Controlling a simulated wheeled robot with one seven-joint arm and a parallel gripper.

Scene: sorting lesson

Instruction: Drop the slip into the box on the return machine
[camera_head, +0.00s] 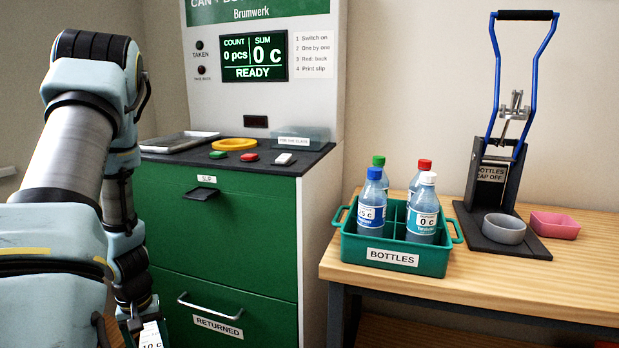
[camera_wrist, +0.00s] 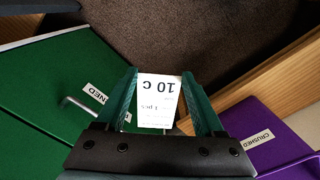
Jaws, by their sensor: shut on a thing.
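My gripper (camera_wrist: 158,78) is shut on a white paper slip (camera_wrist: 157,105) that reads "10 C", upside down in the wrist view. In the head view the slip (camera_head: 152,336) shows at the bottom edge, low in front of the green cabinet, with my gripper (camera_head: 138,322) partly cut off. The return machine (camera_head: 264,22) has a screen reading "0 pcs", "0 c" and "READY". A clear box (camera_head: 314,134) with a small label stands at the right back of its dark counter. The slip is well below and left of this box.
The counter also holds a metal tray (camera_head: 178,142), a yellow ring (camera_head: 234,144) and several buttons. The "RETURNED" drawer (camera_head: 240,300) is shut. A green bottle crate (camera_head: 393,259) and a blue-handled press (camera_head: 497,170) stand on the wooden table. A purple "CRUSHED" container (camera_wrist: 245,119) is right of my gripper.

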